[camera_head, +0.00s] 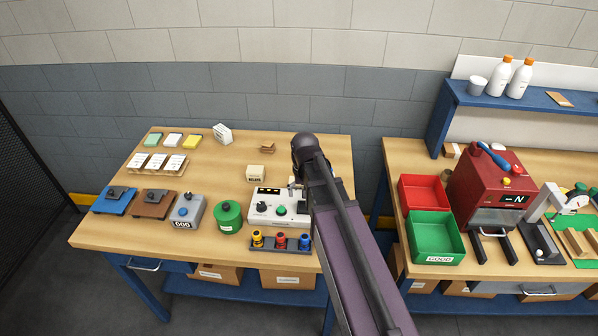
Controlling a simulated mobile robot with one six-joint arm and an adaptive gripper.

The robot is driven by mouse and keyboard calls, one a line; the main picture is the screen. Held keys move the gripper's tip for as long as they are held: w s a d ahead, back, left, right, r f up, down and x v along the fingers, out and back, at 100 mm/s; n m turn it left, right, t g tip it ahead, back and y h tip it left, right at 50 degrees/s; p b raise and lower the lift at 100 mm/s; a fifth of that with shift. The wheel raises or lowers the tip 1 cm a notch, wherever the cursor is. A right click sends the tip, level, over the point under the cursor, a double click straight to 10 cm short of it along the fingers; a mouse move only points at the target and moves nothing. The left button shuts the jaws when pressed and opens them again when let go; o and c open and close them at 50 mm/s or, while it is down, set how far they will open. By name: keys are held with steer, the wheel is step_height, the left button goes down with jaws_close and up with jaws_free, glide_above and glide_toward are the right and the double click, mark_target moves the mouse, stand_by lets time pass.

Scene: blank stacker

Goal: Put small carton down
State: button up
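A small beige carton (255,174) with dark print stands on the left wooden table, just behind the white control box. A smaller brown carton (267,147) sits farther back, and a white carton (222,134) stands at the back edge, turned at an angle. I cannot tell which of these the task means. My arm reaches in from the bottom right, its dark wrist over the right part of this table, right of the beige carton. My gripper's fingers are hidden behind the arm, and no held carton can be made out.
The white control box (279,207) and a rack of coloured connectors (281,244) stand near the front, beside a green round container (228,217). White cards (157,162) lie at left. Red (423,194) and green (435,238) bins stand on the right table. The left table's back middle has free room.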

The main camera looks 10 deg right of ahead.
steer(key=shift+n, duration=0.7)
steer(key=s, duration=1)
steer(key=shift+s+a, duration=0.15)
steer(key=shift+a, duration=0.2)
steer(key=w+d+r+m+p, duration=0.1)
steer(key=w+d+m, duration=0.1)
steer(key=w, duration=2.3)
steer(key=shift+w+d+m, duration=0.15)
steer(key=shift+w+m, duration=0.25)
steer(key=shift+m, duration=0.4)
steer(key=shift+f, duration=0.1)
step_height(320, 180, down, 8)
steer(key=b, duration=0.8)
steer(key=shift+f+b, duration=0.25)
steer(key=shift+b, duration=0.05)
